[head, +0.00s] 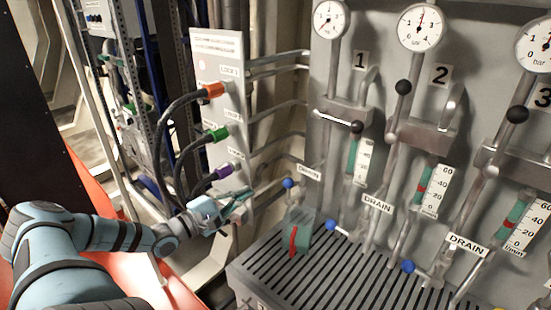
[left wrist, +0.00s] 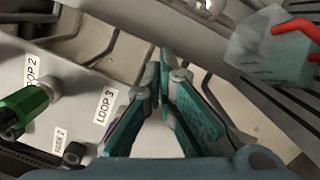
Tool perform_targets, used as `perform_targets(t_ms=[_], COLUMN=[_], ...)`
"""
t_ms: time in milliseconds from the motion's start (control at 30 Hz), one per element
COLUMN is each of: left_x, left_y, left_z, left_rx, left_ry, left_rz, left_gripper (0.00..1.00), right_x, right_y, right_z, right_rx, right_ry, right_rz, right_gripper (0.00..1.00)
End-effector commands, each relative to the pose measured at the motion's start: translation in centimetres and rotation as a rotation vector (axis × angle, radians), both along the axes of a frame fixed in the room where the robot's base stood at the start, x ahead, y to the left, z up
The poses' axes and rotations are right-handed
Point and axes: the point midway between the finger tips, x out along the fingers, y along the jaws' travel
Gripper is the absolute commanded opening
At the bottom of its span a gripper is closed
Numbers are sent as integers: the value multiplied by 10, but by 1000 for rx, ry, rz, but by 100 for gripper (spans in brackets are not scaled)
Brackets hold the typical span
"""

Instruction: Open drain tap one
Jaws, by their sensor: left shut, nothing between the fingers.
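The drain tap of line 1, a small tap with a blue knob (head: 288,183), sits at the lower left of the panel in the head view, left of a DRAIN label (head: 308,172). Metal pipework runs beside it. My left gripper (head: 248,193) is left of the blue knob, apart from it, and just below the purple connector. Its teal fingers are shut and empty; in the left wrist view the fingertips (left wrist: 163,72) meet over the gap beside the LOOP 3 label. The blue knob cannot be made out in the left wrist view. My right gripper is not in view.
Further blue drain knobs (head: 331,225) (head: 408,266) sit to the right. A teal box with a red handle (head: 293,240) stands on the slatted tray (head: 262,270). Orange, green (head: 217,134) and purple (head: 222,173) cable connectors are above my gripper. Black-ball levers (head: 357,127) line the panel.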

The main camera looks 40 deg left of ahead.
Motion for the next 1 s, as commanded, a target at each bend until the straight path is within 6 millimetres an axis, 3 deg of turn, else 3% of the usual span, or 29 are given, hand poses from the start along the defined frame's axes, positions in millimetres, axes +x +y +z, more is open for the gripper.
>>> perform_targets(t_ms=[200,600,633,733,833,1000], left_x=[31,97,94,88,83,79], left_y=[-3,-11,-16,-26,-36,-44], left_z=[-13,-7,3,15,18,18], left_rx=[-2,-12,-11,-10,-10,-7], left_ry=[-5,-13,0,1,1,0], left_rz=[1,0,-3,-4,-4,-2], left_gripper=[0,0,0,0,0,0], right_x=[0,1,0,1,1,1], right_y=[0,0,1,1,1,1], right_z=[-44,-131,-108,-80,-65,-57], right_rx=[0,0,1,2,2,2], right_ry=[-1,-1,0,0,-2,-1], right_rz=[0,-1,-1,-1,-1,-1], right_gripper=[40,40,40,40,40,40])
